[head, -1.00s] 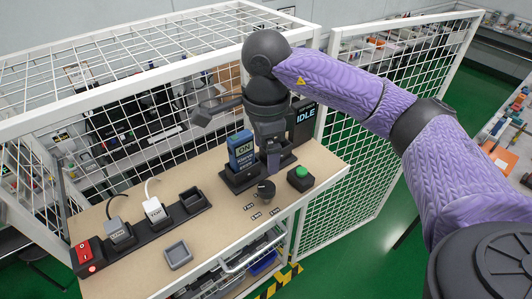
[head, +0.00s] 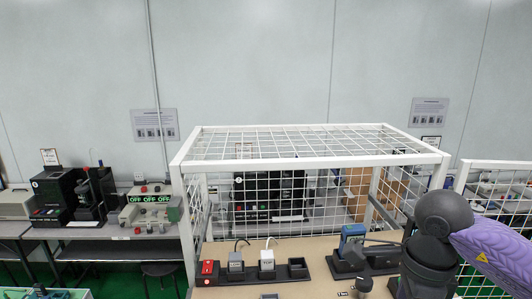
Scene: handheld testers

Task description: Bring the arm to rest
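My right arm (head: 498,243), in a purple sleeve, comes in from the right in the head view. Its dark wrist (head: 442,215) is over the right part of the bench. The dark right gripper body hangs below the wrist, and its fingers are cut off by the bottom edge, so open or shut cannot be told. A blue handheld tester (head: 352,236) stands upright in a dark holder (head: 343,268), left of the wrist and apart from it. My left gripper is not in view.
The tan bench (head: 315,248) carries a power strip with a red switch (head: 207,268), a grey plug (head: 235,262), a white plug (head: 267,259) and an empty socket (head: 297,267). A dark knob (head: 363,284) is near the front. A white mesh cage (head: 310,160) encloses the back.

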